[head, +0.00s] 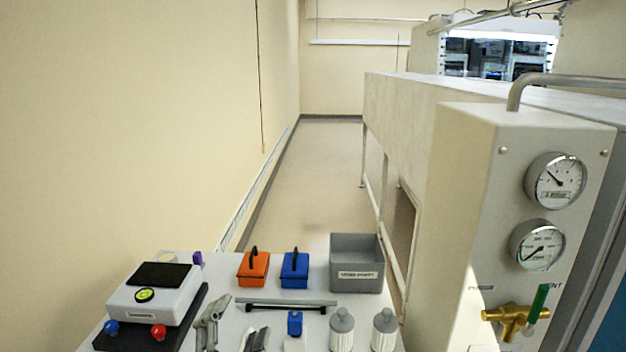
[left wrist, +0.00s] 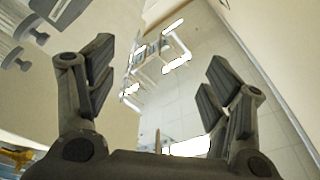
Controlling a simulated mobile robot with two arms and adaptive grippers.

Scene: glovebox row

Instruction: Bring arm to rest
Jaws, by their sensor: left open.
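My left gripper (left wrist: 160,65) shows in the left wrist view with its two dark fingers spread wide apart. Nothing is between the fingers, and they touch nothing that I can see. Behind them are a pale tiled surface and bright white light panels. My right gripper shows in neither view.
A white bench holds a white device (head: 155,297), an orange box (head: 254,271), a blue box (head: 294,271), a grey bin (head: 356,280) and filter cylinders. At right stands a panel with gauges (head: 555,181) and a brass valve (head: 507,318). The aisle floor (head: 320,180) beyond is clear.

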